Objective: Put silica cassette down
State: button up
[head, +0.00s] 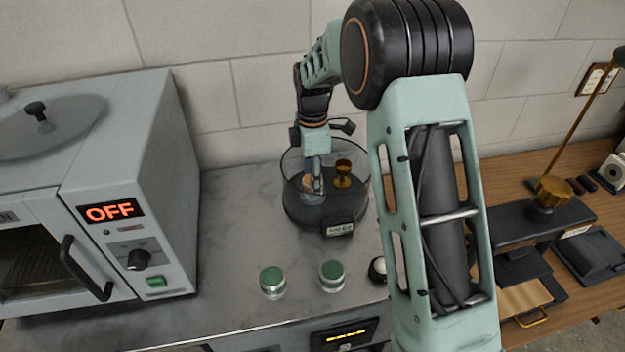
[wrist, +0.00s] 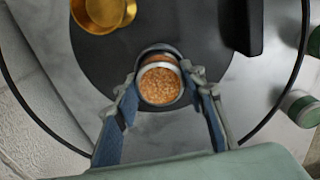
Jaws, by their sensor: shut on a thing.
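The silica cassette (wrist: 160,84) is a small round container with a pale rim and orange granules inside. My gripper (wrist: 162,88) is shut on it, one finger on each side. In the head view, my gripper (head: 314,182) reaches down into a clear round vessel (head: 325,212) with a dark base, and the cassette (head: 307,181) shows orange between the fingers. The cassette is over the dark inner floor; I cannot tell whether it touches it.
A golden cup (head: 343,172) stands inside the vessel, to the right of my gripper. Two green-lidded jars (head: 272,281) (head: 332,275) stand in front on the grey bench. An oven reading OFF (head: 110,212) is at left. Bench between oven and vessel is clear.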

jog(key=shift+f, duration=0.25)
jog(key=o, duration=1.2)
notch_tip(320, 180, up, 13)
jog(key=shift+f, duration=0.15)
jog(key=shift+a, duration=0.1)
